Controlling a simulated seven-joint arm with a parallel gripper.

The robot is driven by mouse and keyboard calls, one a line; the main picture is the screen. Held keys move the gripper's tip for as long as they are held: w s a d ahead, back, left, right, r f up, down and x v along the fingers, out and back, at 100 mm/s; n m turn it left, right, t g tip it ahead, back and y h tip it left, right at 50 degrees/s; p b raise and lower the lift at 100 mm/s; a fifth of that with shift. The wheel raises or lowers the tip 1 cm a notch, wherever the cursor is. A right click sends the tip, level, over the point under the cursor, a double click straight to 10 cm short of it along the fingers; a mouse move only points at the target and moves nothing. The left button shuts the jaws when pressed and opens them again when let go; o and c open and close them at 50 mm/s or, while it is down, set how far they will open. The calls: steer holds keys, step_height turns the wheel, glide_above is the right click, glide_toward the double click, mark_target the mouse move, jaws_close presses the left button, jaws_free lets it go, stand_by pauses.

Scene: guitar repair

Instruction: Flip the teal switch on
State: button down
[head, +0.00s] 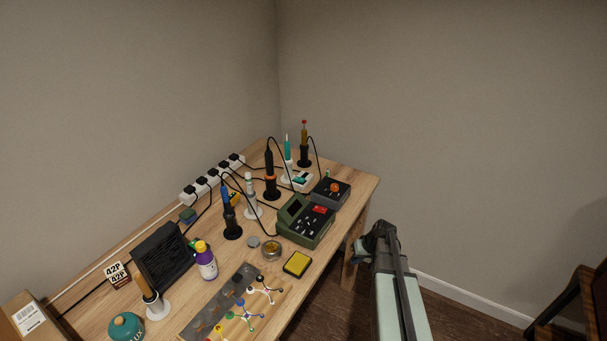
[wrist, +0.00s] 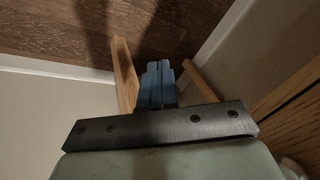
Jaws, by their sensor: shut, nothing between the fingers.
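A small white unit (head: 288,181) with a teal patch on its top (head: 300,180) stands at the far end of the workbench, near a teal-handled iron (head: 288,150). The patch looks like the teal switch, but it is too small to tell its position. My gripper shows in the wrist view (wrist: 158,70), its blue fingers shut together with nothing between them. It points down towards the brown floor beside the bench. In the head view my arm's dark end is off the bench's right edge, well apart from the white unit.
A green station with a red switch (head: 320,210) and a dark box with an orange knob (head: 335,188) stand nearer the right edge. Several upright irons and cables crowd the bench (head: 225,290). A white power strip (head: 212,180) lies behind.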

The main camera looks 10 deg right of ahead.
steer(key=w+d+r+t, duration=0.3)
steer(key=w+d+r, duration=0.6)
steer(key=d+r, duration=0.5)
steer(key=w+a+r+n, duration=0.1)
steer(key=w+r, duration=0.1)
steer(key=r, duration=0.1)
steer(key=w+a+r+n, duration=0.1)
steer(key=w+r, duration=0.1)
steer(key=r, duration=0.1)
steer(key=w+a+r+n, duration=0.1)
steer(key=w+r, duration=0.2)
steer(key=r, duration=0.1)
steer(key=shift+a, duration=0.25)
steer(key=w+a+r+n+g, duration=0.1)
steer(key=w+a+r+n, duration=0.15)
steer(key=a, duration=0.25)
steer(key=w+a+r+n+g, duration=0.1)
steer(key=w+a+r, duration=0.15)
steer(key=a, duration=0.25)
step_height(320, 180, up, 10)
steer(key=n+g+h, duration=0.1)
steer(key=n+g, duration=0.1)
steer(key=n, duration=0.2)
glide_above(302, 180)
steer(key=s+d, duration=0.2)
steer(key=shift+w+a+f, duration=0.2)
steer(key=shift+w, duration=0.05)
